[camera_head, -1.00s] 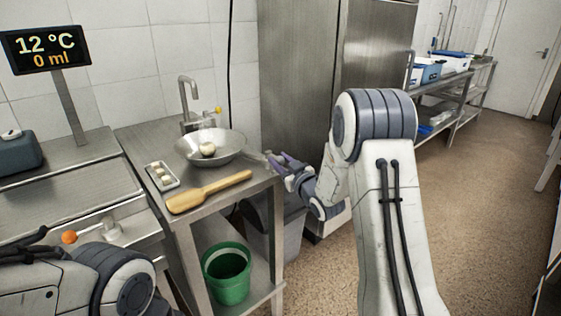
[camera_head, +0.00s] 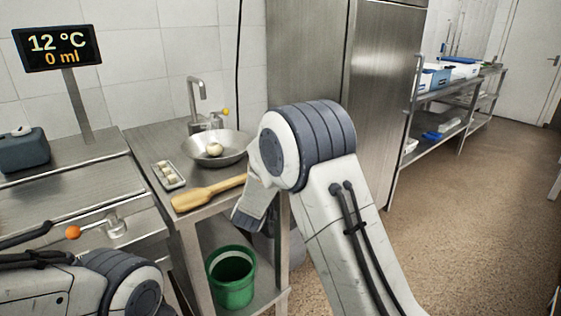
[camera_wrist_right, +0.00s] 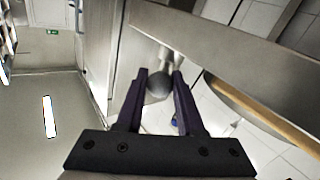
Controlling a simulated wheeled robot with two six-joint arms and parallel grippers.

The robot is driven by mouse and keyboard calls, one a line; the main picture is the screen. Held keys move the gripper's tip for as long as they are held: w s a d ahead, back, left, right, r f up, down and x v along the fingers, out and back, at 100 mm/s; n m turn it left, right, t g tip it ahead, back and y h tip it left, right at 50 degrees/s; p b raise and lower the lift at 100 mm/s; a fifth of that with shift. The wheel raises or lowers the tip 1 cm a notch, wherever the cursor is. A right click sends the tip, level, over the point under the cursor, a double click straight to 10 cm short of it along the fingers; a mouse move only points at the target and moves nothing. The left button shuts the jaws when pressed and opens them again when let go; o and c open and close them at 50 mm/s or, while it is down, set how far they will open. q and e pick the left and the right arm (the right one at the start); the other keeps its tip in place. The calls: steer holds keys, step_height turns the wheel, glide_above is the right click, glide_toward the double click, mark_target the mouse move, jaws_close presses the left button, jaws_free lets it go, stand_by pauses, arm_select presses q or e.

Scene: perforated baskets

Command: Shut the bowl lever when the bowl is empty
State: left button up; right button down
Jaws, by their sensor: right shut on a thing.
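The steel bowl (camera_head: 232,157) sits on the small steel table below a tap. One pale round lump (camera_head: 215,149) lies in it. In the right wrist view, my right gripper's purple fingers (camera_wrist_right: 158,78) are closed around a grey round knob (camera_wrist_right: 158,86) on a light stem, which looks like the bowl lever. In the head view my right arm hides this gripper and what it holds. My left arm shows at the lower left; its gripper is outside the view.
A wooden paddle (camera_head: 190,200) and a small tray of pale pieces (camera_head: 168,174) lie by the bowl. A green bucket (camera_head: 232,290) stands on the lower shelf. The tap (camera_head: 195,97) has a yellow knob. A display (camera_head: 57,47) reads 12 °C, 0 ml. An orange-knobbed handle (camera_head: 73,233) is at left.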

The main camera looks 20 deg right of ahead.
steer(key=shift+w+a+r+m+g+h+p, duration=0.1)
steer(key=shift+w+a+m+g+h+p, duration=0.15)
steer(key=shift+m+g+h+p, duration=0.45)
steer(key=shift+w+a+m+g+h+p, duration=0.1)
steer(key=shift+a+m+g+h+p, duration=0.3)
steer(key=shift+h, duration=0.4)
steer(key=shift+d, duration=0.1)
steer(key=c, duration=0.5)
jaws_free()
steer(key=shift+c, duration=0.2)
steer(key=shift+s+a, duration=0.3)
steer(key=v, duration=0.9)
steer(key=shift+a, duration=0.25)
steer(key=shift+s, duration=0.15)
